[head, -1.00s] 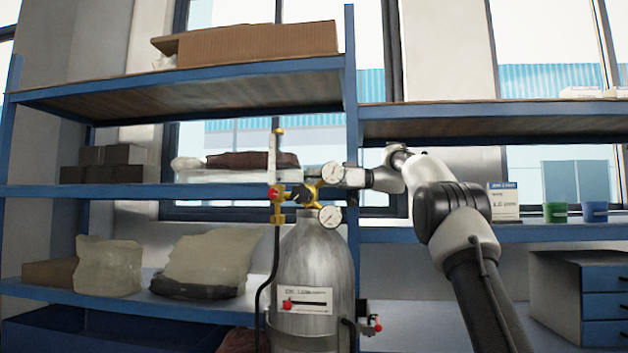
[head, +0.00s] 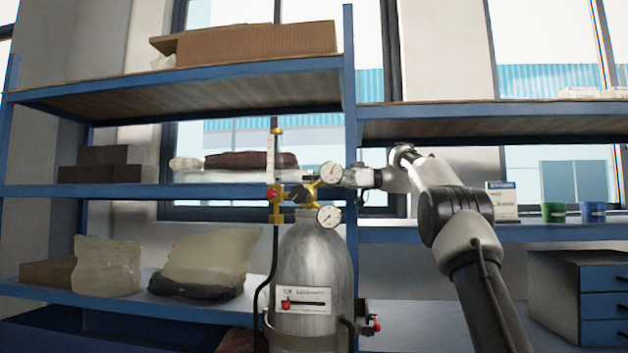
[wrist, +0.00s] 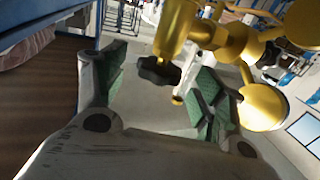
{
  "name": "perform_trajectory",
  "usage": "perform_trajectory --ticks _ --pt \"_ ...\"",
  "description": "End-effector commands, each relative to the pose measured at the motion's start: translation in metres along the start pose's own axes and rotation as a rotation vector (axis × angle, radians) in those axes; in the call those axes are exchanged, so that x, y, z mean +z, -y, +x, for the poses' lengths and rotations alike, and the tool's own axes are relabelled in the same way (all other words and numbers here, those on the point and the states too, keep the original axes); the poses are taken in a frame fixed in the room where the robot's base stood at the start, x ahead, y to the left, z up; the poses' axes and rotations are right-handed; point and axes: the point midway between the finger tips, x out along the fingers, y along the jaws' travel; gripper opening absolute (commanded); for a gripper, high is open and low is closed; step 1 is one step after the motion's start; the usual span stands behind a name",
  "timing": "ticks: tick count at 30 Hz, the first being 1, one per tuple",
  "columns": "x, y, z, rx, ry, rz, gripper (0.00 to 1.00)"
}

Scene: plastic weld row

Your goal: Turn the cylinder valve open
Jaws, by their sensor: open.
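The gas cylinder (head: 315,260) is a grey metal bottle standing upright in front of the shelving. A brass valve and regulator with two round gauges (head: 328,217) sit on top of it. The dark lobed valve knob (wrist: 158,72) shows in the wrist view below the brass stem. My gripper (wrist: 162,62) is open, with one green-padded finger on each side of the knob. Gaps show between the pads and the knob, so no grip is seen. In the head view my gripper reaches in from the right at valve height, and its fingertips are hard to make out behind the gauges.
A red-handled brass fitting (head: 275,193) with a black hose stands left of the valve. Blue shelves (head: 120,191) hold boxes and wrapped bundles behind. A drawer unit (head: 583,300) and two small tubs (head: 593,211) are at the right.

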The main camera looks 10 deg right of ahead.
Motion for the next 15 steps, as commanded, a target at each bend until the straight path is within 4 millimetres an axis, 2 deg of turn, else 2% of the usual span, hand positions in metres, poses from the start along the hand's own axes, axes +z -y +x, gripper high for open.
perform_trajectory --ticks 3,9,15 --pt "0.001 -0.001 -0.030 0.004 0.001 -0.001 0.71" --pt "0.001 -0.001 -0.070 0.003 0.000 -0.001 0.71" --pt "0.001 -0.001 -0.089 0.002 0.000 -0.001 0.71"
